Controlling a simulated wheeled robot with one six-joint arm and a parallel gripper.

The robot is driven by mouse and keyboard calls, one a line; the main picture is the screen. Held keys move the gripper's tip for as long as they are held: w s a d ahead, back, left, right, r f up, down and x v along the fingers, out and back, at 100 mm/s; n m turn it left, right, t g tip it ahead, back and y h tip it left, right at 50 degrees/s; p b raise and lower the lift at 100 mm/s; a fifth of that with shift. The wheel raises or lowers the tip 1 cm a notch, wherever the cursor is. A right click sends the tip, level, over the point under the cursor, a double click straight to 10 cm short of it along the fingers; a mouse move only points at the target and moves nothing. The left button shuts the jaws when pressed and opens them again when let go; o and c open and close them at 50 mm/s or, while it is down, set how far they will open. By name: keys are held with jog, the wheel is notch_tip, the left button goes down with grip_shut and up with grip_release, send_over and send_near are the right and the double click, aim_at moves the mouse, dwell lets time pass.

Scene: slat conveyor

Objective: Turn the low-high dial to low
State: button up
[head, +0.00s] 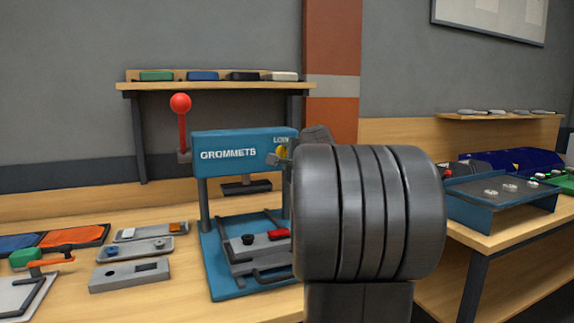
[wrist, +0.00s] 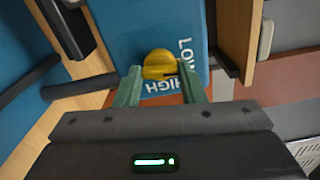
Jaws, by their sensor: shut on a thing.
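The blue press (head: 240,146) marked GROMMETS stands on the bench left of centre in the head view. I cannot tell which word the dial points to.
A lever with a red ball (head: 181,104) rises at the press's left. Metal plates (head: 131,273) and a blue and orange tray (head: 61,238) lie on the bench left. A second bench with a blue stand (head: 500,203) is at right. A shelf (head: 215,86) hangs behind.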

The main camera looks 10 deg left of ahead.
jog(key=shift+f+n+b, duration=0.1)
jog(key=shift+n+b, duration=0.4)
jog(key=shift+n, duration=0.2)
jog(key=o, duration=1)
jog(key=shift+s+d, duration=0.1)
jog(key=b+v, duration=0.1)
jog(key=v, duration=1.2)
jog(key=shift+s+d, duration=0.2)
jog(key=shift+s, duration=0.05)
